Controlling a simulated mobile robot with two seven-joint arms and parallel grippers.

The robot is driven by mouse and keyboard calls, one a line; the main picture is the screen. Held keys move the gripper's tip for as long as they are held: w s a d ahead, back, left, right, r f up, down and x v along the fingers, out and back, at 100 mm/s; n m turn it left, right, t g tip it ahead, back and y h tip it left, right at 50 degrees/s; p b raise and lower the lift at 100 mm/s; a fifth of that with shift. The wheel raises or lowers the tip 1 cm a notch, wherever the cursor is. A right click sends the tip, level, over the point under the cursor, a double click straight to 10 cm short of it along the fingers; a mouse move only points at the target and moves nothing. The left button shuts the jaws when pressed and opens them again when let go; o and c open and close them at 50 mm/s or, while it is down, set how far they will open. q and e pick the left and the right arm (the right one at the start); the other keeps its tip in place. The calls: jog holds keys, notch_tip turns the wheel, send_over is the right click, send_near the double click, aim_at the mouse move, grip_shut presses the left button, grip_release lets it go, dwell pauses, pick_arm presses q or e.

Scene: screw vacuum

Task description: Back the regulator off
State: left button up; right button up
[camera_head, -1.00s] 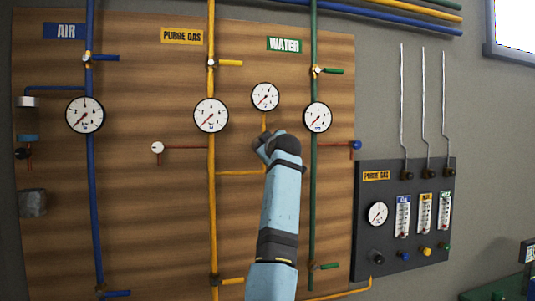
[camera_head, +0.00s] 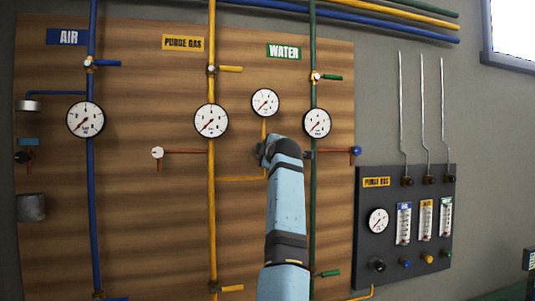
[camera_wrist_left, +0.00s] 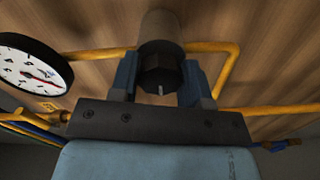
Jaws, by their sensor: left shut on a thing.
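The purge gas regulator shows in the left wrist view as a dark knob (camera_wrist_left: 161,74) on a brown-grey round body, with yellow pipe on both sides. My left gripper (camera_wrist_left: 160,82) has one finger on each side of the knob and is shut on it. In the head view my left gripper (camera_head: 266,152) reaches the board below a small round gauge (camera_head: 265,102) and hides the regulator. A white gauge (camera_wrist_left: 32,68) also stands beside the gripper in the left wrist view. My right gripper is not in view.
The yellow purge gas pipe (camera_head: 212,180) runs left of my arm and the green water pipe (camera_head: 313,200) close on its right. Larger gauges hang on both pipes. A dark purge gas panel (camera_head: 375,235) with flowmeters stands at the right.

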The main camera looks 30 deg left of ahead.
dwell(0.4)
pick_arm(q)
jog(key=o, duration=0.9)
jog(key=shift+o, duration=0.2)
jog(key=b+v, duration=0.3)
jog(key=v, duration=1.1)
jog(key=shift+a, duration=0.1)
